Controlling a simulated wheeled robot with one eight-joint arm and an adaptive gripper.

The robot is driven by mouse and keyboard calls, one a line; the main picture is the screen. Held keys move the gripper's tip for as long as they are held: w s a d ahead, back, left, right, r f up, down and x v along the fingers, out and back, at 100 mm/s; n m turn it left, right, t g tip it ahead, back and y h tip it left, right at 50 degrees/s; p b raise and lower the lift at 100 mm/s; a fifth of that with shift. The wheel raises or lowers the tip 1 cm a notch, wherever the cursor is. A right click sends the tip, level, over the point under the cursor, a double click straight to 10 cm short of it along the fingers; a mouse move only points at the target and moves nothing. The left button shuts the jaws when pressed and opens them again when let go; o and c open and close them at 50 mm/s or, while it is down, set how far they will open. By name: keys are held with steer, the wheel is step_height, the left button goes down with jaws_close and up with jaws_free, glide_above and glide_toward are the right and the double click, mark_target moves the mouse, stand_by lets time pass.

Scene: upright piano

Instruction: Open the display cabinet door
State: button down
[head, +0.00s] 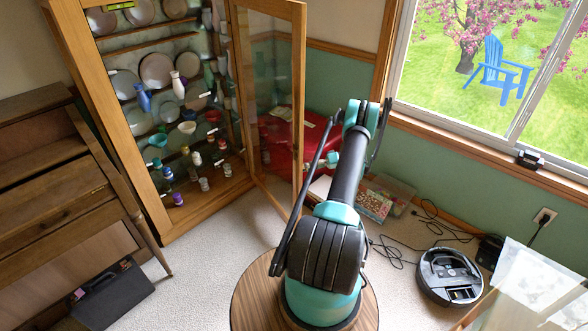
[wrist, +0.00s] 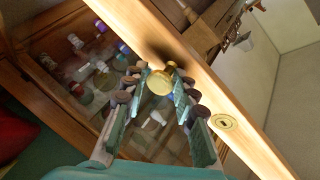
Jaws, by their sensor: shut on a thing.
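The display cabinet (head: 160,225) is a tall wooden case standing at the upper left in the head view. Its glass door (head: 299,60) stands swung out from the cabinet's right side, leaving the shelves exposed. In the wrist view the door's wooden frame (wrist: 210,88) runs diagonally, with a round brass knob (wrist: 159,80) and a keyhole plate (wrist: 224,122) on it. My gripper (wrist: 158,72) is shut on the knob, one finger on each side. In the head view my own arm stands right of the door, and the grip on the knob is hidden.
Plates, vases and bowls fill the cabinet shelves. A red object (head: 275,140) lies behind the door. A robot vacuum (head: 449,275) and cables are at right. Carpet before the cabinet is clear.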

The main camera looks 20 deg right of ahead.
steer(key=shift+w+d, duration=0.15)
steer(key=shift+w, duration=0.2)
steer(key=c, duration=1.2)
jaws_free()
step_height(320, 180, up, 10)
steer(key=shift+f, duration=0.1)
